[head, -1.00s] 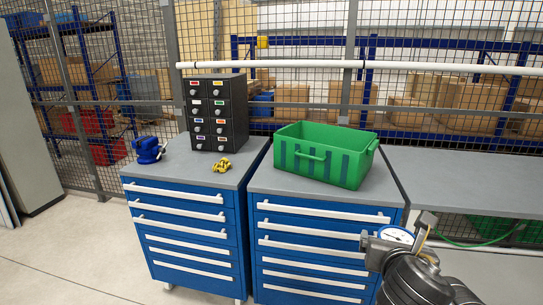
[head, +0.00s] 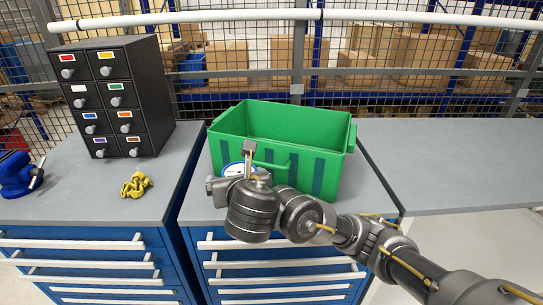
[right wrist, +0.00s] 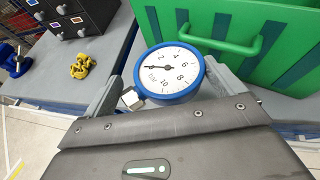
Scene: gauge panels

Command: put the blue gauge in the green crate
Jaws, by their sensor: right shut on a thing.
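The blue gauge (right wrist: 170,72) has a white dial and a blue rim. My right gripper (right wrist: 165,92) is shut on it and holds it upright, dial toward the wrist camera. In the head view the gauge (head: 234,170) shows partly behind my right gripper (head: 232,180), in front of the crate's near wall. The green crate (head: 309,168) stands on the right-hand blue cabinet, open at the top, and its inside looks empty where it shows. In the right wrist view the crate (right wrist: 290,30) is just beyond the gauge, to the right. My left gripper is not in view.
A black drawer unit (head: 112,98) stands on the left cabinet, with a yellow chain (head: 136,185) before it and a blue vise (head: 17,174) at far left. A grey bench (head: 450,165) to the right is clear. A mesh fence with a white rail stands behind.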

